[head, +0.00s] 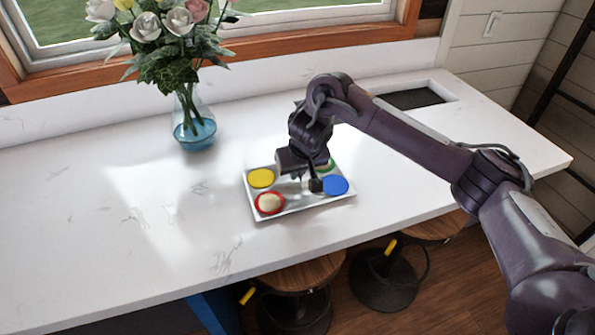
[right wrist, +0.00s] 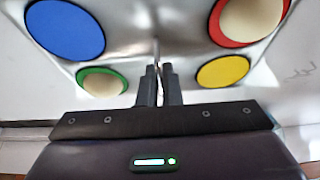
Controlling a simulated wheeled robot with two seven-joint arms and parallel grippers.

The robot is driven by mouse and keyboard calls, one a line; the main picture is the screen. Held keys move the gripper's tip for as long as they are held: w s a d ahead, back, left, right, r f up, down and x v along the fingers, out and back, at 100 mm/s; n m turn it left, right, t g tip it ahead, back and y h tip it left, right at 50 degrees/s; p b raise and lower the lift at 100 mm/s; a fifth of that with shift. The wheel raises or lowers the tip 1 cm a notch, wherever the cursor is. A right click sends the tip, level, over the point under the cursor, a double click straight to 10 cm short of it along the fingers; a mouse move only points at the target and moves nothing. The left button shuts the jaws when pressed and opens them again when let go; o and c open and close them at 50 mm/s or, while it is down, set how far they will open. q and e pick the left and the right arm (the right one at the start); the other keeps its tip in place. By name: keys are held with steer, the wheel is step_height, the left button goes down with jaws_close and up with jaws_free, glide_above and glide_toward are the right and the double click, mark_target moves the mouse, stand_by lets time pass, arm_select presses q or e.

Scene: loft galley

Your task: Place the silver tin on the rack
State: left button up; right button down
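The silver tin (head: 291,207) is a shallow square tray on the white counter. It has a yellow round (head: 261,178), a blue round (head: 335,185), a red-rimmed cup (head: 270,203) and a green-rimmed cup (head: 327,166). The red and green ones hold pale, domed contents. My right gripper (head: 315,186) is down over the tin's middle. In the right wrist view its fingers (right wrist: 159,85) are close together on a thin upright part at the tin's centre. I cannot tell whether the tin is lifted. My left gripper is not in view. I see no rack.
A glass vase (head: 194,130) with flowers stands at the back left. A dark rectangular recess (head: 415,98) lies in the counter at the back right. Stools (head: 300,275) stand below the front edge. The counter's left side (head: 100,220) is clear.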

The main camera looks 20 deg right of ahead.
steer(key=c, duration=1.6)
jaws_free()
steer(key=shift+f, duration=0.1)
